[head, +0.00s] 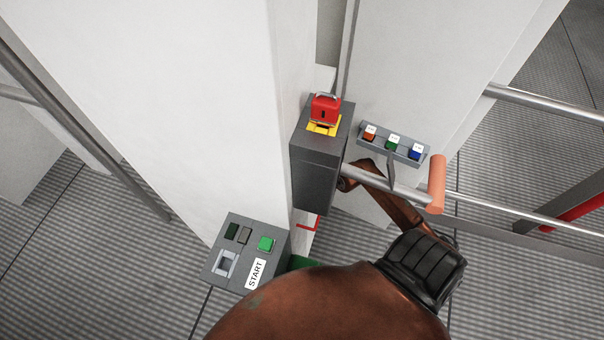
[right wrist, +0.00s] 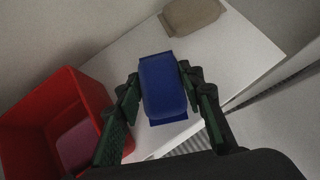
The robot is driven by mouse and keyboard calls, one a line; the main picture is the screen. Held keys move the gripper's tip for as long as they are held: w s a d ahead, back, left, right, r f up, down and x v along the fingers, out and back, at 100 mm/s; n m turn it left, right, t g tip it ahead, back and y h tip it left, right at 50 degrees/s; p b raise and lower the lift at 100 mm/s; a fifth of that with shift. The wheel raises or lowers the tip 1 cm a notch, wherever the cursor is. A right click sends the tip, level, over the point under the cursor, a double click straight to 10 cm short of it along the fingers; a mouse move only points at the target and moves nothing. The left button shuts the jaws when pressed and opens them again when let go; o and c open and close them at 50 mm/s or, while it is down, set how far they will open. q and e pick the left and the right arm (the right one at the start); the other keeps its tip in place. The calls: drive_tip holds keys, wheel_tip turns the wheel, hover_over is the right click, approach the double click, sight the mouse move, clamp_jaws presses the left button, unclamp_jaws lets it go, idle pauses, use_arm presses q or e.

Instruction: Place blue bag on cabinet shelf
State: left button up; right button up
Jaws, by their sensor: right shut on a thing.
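The blue bag (right wrist: 163,86) is in the right wrist view. My right gripper (right wrist: 160,83) is shut on it, with one dark green finger on each side. The bag is over a white flat surface (right wrist: 118,62) that looks like the cabinet shelf. I cannot tell whether the bag touches it. The head view shows neither the bag nor the shelf clearly, and my left gripper is in neither view.
A tan bag (right wrist: 191,16) lies at the far end of the white surface. A red bin (right wrist: 35,108) with a reddish thing inside stands at left. In the head view are a START panel (head: 237,250), a red switch (head: 325,108), a button strip (head: 393,143) and an orange-handled lever (head: 436,184).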

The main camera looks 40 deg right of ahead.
drive_tip(key=shift+f, duration=0.2)
drive_tip(key=o, duration=1.3)
drive_tip(key=shift+o, duration=0.2)
drive_tip(key=shift+s, duration=0.15)
